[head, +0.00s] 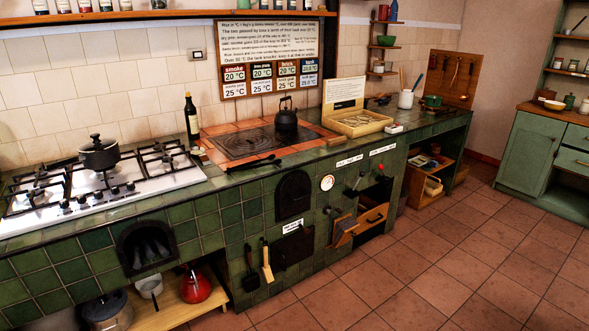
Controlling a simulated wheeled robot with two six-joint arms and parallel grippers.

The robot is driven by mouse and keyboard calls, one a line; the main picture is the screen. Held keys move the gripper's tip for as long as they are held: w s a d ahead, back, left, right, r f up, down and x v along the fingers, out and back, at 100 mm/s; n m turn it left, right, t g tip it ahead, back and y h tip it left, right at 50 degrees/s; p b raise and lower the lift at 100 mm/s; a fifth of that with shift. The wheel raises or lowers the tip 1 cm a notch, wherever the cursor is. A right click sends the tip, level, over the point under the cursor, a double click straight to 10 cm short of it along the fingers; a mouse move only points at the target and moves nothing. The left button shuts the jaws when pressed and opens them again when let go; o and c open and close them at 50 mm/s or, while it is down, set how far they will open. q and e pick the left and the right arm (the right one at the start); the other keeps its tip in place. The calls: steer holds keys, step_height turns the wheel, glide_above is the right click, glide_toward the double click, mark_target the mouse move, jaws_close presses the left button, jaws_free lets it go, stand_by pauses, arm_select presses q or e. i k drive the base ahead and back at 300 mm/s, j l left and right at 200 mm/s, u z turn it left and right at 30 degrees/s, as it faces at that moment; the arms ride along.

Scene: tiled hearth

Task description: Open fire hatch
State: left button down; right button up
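A black arched hatch (293,195) sits in the green tiled front of the hearth, below the cooktop, and looks shut. It may be the fire hatch. Below it is a dark rectangular panel (293,249) with a small white label (293,226) at its top; I cannot tell whether this panel is a door. A dark arched opening (146,248) lies further left in the tiles, with dim shapes inside. Neither of my grippers shows in the head view.
A round dial (327,183) is right of the arched hatch. A black shovel (250,272) and a wooden-handled brush (267,264) hang low on the front. A kettle (286,117) stands on the cooktop. The tiled floor (420,260) ahead is clear.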

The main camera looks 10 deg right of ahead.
mark_target(294, 194)
steer(key=i+l+z, duration=0.35)
steer(key=i, duration=0.45)
steer(key=i+z, duration=0.4)
steer(key=i, duration=0.4)
